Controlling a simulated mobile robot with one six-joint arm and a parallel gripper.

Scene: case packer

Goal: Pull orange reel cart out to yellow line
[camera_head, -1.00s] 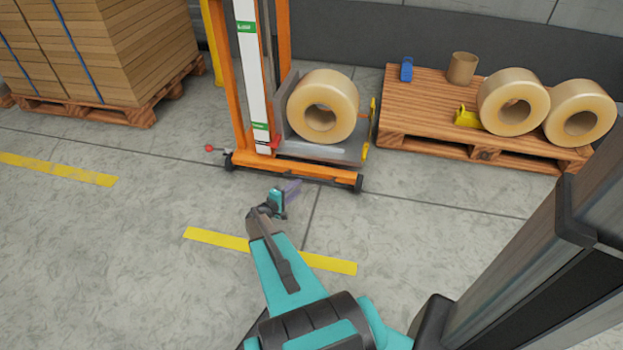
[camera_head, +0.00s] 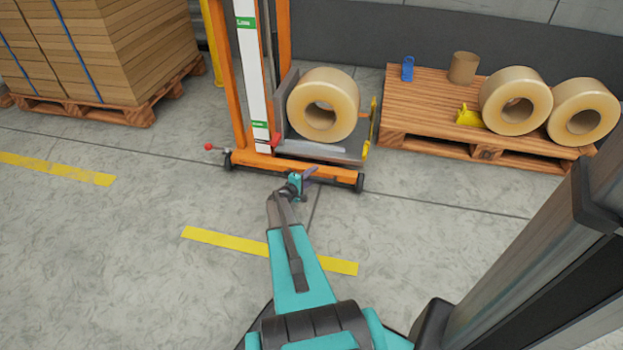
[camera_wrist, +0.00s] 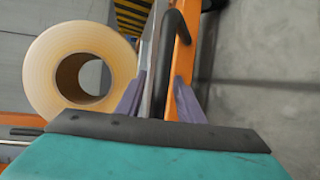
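The orange reel cart (camera_head: 300,170) stands at the back with its tall mast and a large tan reel (camera_head: 344,108) on its grey carrier. The reel also shows in the wrist view (camera_wrist: 112,60). A yellow line (camera_head: 320,262) lies on the floor in front of the cart, under my arm. My gripper (camera_head: 306,176) is at the cart's front orange base bar. In the wrist view its two purple fingers (camera_wrist: 160,97) are apart, with a dark curved bar (camera_wrist: 183,50) and orange frame showing between and beyond them. I cannot tell whether they touch the bar.
A wooden pallet (camera_head: 425,95) at the right holds two more reels, a brown core, a blue item and a yellow item. A pallet of stacked cardboard (camera_head: 150,50) stands at the left. Another yellow floor strip (camera_head: 60,170) lies at the left. The floor in front is clear.

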